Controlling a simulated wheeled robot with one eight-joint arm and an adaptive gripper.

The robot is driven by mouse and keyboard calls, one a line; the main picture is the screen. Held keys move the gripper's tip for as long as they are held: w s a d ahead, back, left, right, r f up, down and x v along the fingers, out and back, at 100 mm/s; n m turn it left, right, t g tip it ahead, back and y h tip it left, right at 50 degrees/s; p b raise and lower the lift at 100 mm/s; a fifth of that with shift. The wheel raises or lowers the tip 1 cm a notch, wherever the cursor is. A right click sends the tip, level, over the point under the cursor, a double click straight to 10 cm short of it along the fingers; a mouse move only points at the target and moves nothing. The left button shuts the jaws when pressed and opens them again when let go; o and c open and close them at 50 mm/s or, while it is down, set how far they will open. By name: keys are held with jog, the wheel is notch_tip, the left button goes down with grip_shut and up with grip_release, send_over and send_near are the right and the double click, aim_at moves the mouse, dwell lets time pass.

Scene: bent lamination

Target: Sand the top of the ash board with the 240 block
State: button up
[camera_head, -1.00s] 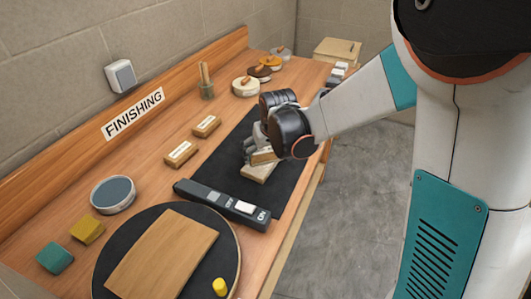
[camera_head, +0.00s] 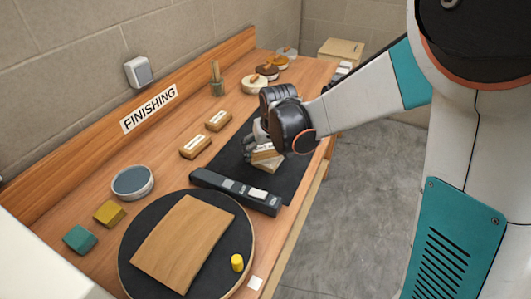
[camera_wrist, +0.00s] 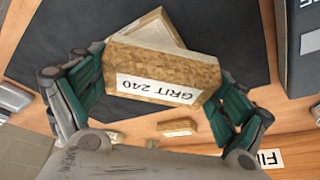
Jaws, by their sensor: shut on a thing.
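The GRIT 240 block (camera_wrist: 160,75), cork-coloured with a white label, is held between both fingers of my gripper (camera_wrist: 160,95) in the wrist view. In the head view my gripper (camera_head: 262,150) is low over the black mat (camera_head: 290,185) with the block (camera_head: 264,154) in it.
A dark switch bar (camera_head: 235,191) lies across the mat's near end. A round black turntable (camera_head: 135,262) bears a brown board (camera_head: 185,243) and a yellow peg (camera_head: 237,262). Two other labelled blocks (camera_head: 195,146) (camera_head: 218,120) lie left of the mat. The bench's right edge is close.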

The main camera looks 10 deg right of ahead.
jog(key=shift+r+p, duration=1.5)
jog(key=shift+r, duration=1.05)
